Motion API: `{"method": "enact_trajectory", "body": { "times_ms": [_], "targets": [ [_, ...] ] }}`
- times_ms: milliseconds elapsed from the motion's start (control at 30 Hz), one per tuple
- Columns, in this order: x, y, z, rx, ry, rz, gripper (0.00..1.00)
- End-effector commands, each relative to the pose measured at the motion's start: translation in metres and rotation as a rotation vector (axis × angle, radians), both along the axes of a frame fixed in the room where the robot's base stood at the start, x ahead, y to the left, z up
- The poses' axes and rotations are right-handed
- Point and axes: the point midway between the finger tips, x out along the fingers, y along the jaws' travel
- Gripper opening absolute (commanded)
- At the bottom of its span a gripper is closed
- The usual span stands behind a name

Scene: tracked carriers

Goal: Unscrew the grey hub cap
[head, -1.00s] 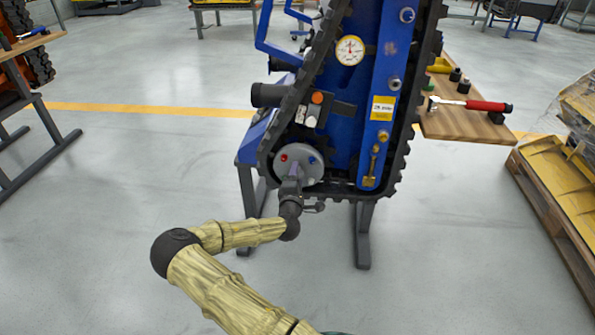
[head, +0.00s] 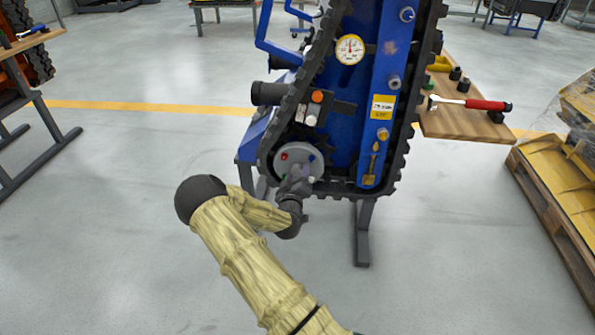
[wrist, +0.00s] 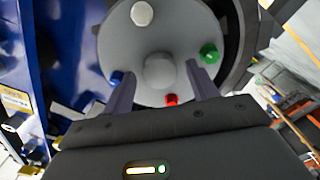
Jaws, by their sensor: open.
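The grey hub cap (head: 290,169) is a round disc low on the blue tracked carrier (head: 341,135), inside the track loop. In the wrist view the hub cap (wrist: 125,45) faces me, with a raised round boss (wrist: 160,71) at its centre. White (wrist: 141,13), green (wrist: 209,53), red (wrist: 171,100) and blue (wrist: 117,77) knobs sit around its face. My gripper (wrist: 162,88) is open, one finger to each side of the boss, with gaps showing. In the head view my gripper (head: 299,176) covers the disc's lower right part.
The black track (head: 277,122) runs close around the hub cap. A wooden shelf (head: 455,122) with a red-handled tool (head: 478,104) is at the right. A pallet (head: 555,195) stands far right.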

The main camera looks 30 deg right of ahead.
Motion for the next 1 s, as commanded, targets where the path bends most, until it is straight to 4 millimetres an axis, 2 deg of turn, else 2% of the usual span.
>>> {"method": "enact_trajectory", "body": {
  "times_ms": [100,167,633,833,1000],
  "targets": [
    [-0.0004,-0.0013,-0.0007,0.129,-0.088,-0.003,0.58],
    [-0.0003,-0.0007,-0.0007,0.157,-0.107,-0.001,0.58],
    [-0.0007,0.0004,-0.0002,0.159,-0.107,0.0,0.58],
    [-0.0007,0.0004,-0.0002,0.158,-0.107,0.0,0.2],
    [-0.0007,0.0004,-0.0002,0.156,-0.105,0.0,0.2]
  ]
}}
